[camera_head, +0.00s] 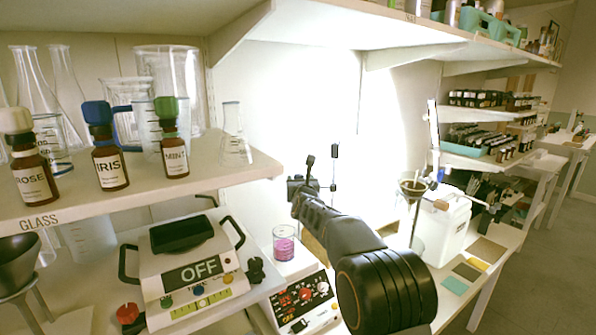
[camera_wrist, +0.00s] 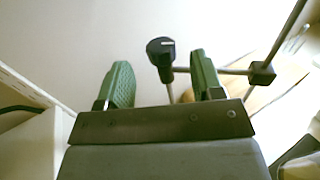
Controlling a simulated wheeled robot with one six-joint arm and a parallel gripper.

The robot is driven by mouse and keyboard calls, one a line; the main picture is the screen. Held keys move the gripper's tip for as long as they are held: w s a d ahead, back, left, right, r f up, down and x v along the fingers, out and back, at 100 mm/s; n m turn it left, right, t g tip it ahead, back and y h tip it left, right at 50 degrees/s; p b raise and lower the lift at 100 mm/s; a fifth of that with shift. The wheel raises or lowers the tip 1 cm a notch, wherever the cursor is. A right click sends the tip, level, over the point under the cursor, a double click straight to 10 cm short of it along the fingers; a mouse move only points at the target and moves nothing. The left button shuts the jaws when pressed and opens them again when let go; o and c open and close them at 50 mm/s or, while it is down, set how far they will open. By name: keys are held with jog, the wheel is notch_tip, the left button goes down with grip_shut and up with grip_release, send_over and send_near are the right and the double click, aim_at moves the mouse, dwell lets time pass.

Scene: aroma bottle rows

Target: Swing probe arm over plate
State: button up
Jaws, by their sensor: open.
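My gripper (camera_wrist: 160,80) is open, its green fingers apart. In the wrist view a black knob (camera_wrist: 160,47) on a thin rod shows between the fingers; I cannot tell whether either finger touches it. A horizontal rod (camera_wrist: 236,71) runs behind the right finger to a black clamp (camera_wrist: 263,73) on a slanting stand rod. In the head view my gripper (camera_head: 303,186) is beside the dark upright rod (camera_head: 333,180), behind the stirrer plate unit (camera_head: 300,303). A beaker of pink liquid (camera_head: 284,245) stands at that unit's back. My arm hides part of this area.
A shelf (camera_head: 240,165) at left holds the ROSE (camera_head: 30,165), IRIS (camera_head: 108,165) and MINT (camera_head: 172,145) bottles and glassware. Below is a device reading OFF (camera_head: 200,268). A funnel (camera_head: 412,188) and white canister (camera_head: 441,228) stand right of my arm.

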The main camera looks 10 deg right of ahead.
jog(key=w+p, duration=0.3)
jog(key=w, duration=0.4)
jog(key=shift+d, duration=0.35)
grip_shut()
dwell(0.3)
